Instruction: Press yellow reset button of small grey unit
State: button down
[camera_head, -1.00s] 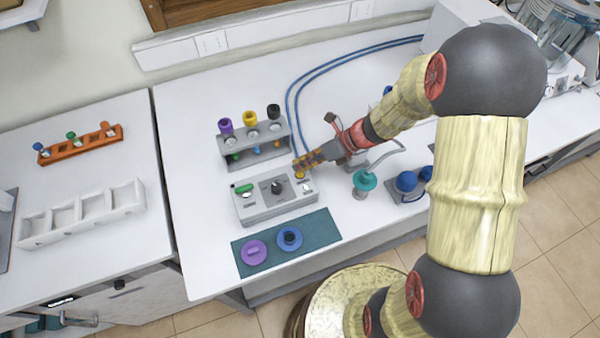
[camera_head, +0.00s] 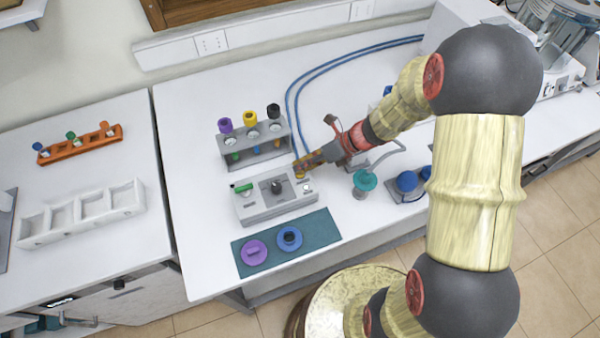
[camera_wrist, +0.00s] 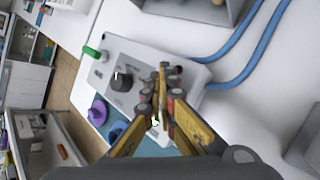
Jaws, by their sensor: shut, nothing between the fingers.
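The small grey unit (camera_head: 250,208) stands on the white bench, with a green switch (camera_head: 243,187) at its left and a black knob (camera_head: 276,187) in the middle. My gripper (camera_head: 300,170) is shut and empty, with its fingertips over the unit's back right corner. In the wrist view the grey unit (camera_wrist: 135,62) lies ahead, and my gripper (camera_wrist: 163,80) covers its right part. A yellow spot (camera_head: 299,175), apparently the reset button, shows just under the fingertips. I cannot tell whether the tips touch it. In the wrist view the button is hidden behind the fingers.
A grey rack (camera_head: 254,145) with purple, yellow and black-capped tubes stands behind the unit. A teal mat (camera_head: 315,232) with a purple disc (camera_head: 254,252) and a blue disc (camera_head: 289,238) lies in front. Blue hoses (camera_head: 300,85) run behind. A teal-topped bottle (camera_head: 364,182) stands to the right.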

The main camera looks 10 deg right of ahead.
jog(key=shift+r+p, duration=0.85)
jog(key=shift+p, duration=0.1)
notch_tip(320, 180, up, 5)
jog(key=p, duration=0.4)
jog(key=shift+p, duration=0.4)
dwell(0.6)
